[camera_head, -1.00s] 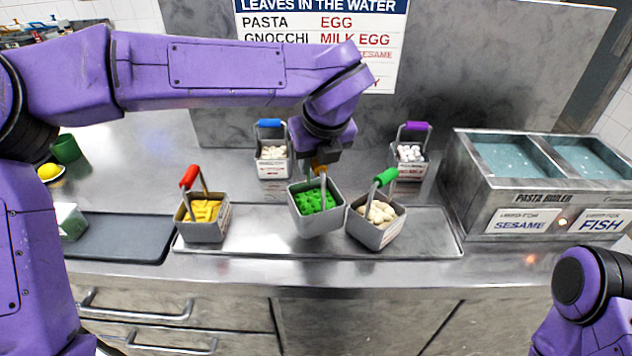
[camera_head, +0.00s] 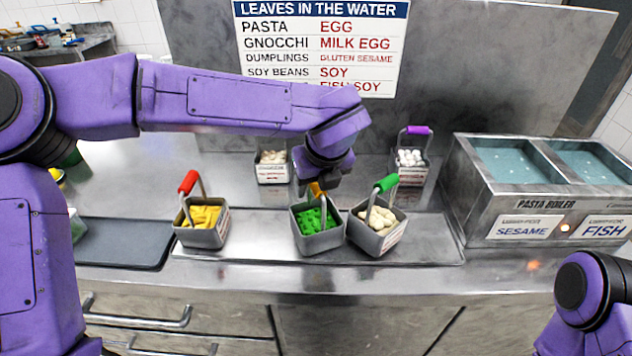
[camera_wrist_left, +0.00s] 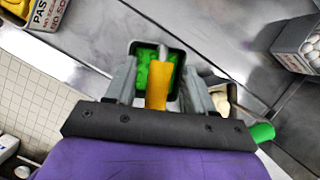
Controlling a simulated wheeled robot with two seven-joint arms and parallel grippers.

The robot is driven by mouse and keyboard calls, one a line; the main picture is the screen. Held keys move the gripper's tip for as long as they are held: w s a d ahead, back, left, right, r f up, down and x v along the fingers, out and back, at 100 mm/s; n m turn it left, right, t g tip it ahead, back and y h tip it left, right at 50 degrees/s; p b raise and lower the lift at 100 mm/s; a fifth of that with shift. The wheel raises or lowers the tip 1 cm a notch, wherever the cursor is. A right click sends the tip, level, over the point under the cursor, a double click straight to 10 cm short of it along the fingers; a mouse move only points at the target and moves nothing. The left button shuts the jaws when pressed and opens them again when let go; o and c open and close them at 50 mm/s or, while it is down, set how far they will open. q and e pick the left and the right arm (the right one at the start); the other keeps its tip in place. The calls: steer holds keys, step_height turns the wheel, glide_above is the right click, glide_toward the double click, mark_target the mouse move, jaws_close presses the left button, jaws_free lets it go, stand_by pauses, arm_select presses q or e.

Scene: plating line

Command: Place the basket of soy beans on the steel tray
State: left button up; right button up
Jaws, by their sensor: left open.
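The soy bean basket (camera_head: 317,236), grey with green beans and an orange-yellow handle (camera_wrist_left: 158,85), stands on the steel tray (camera_head: 432,240). It is between the red-handled basket of yellow pasta (camera_head: 203,229) and the green-handled basket of pale pieces (camera_head: 377,232), very close to the latter. My left gripper (camera_head: 319,182) is just above the soy bean basket. In the left wrist view my left gripper (camera_wrist_left: 158,88) is open, one finger on each side of the handle. The gripper hides part of the handle in the head view. My right gripper is out of view.
Behind the tray stand a basket of pale pieces (camera_head: 272,174) and a purple-handled basket of white pieces (camera_head: 411,170). The pasta boiler (camera_head: 497,215) is at the right. A dark board (camera_head: 125,245) lies left of the tray. The tray's right end is clear.

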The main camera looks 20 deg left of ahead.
arm_select(q)
steer(key=b+v, duration=0.1)
steer(key=v, duration=1.1)
